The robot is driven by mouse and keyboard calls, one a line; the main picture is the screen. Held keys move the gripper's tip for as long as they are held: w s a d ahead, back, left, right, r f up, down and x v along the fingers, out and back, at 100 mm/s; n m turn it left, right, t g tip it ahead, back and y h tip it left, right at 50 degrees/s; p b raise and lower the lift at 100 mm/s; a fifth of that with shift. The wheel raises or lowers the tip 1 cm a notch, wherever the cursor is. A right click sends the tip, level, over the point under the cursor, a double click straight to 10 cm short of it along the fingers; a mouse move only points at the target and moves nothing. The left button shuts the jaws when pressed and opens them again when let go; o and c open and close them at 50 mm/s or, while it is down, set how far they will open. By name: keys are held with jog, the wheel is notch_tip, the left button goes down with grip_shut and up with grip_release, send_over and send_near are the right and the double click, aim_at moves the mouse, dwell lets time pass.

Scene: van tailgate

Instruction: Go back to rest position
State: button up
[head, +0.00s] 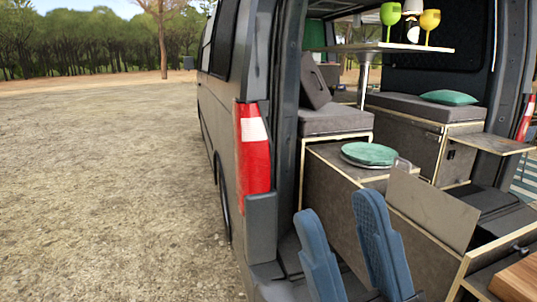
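My gripper (337,207) is in the lower middle of the head view, with two blue fingers pointing up. The fingers are well apart, and nothing is held between them. The rest of my arm is out of the picture. Behind the fingers is the open rear of a dark grey van (262,85). The gripper appears in front of the grey cabinet (330,190), and I cannot tell how far it is from it.
A green round dish (369,153) sits on the cabinet. A raised table (395,47) holds a green goblet (390,17) and a yellow goblet (429,22). A green cushion (449,97) lies on a bench. An open drawer (468,262) is at lower right. Gravel ground (110,190) is clear at left.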

jog(key=s+d+f+m+g+h, duration=0.1)
jog(key=s+d+f+m+h, duration=0.35)
jog(key=f+h, duration=0.3)
jog(key=s+d+f+m+g+h, duration=0.1)
jog(key=s+d+f+m+h, duration=0.4)
jog(key=f, duration=0.3)
jog(key=s+d+f+m+g+h, duration=0.25)
jog(key=s+f+m+h, duration=0.2)
jog(key=f+h, duration=0.35)
jog(key=s+d+f+g, duration=0.3)
jog(key=s+d+f, duration=0.1)
jog(key=s, duration=0.4)
jog(key=shift+d, duration=0.2)
jog(key=shift+w+g, duration=0.1)
jog(key=shift+g, duration=0.15)
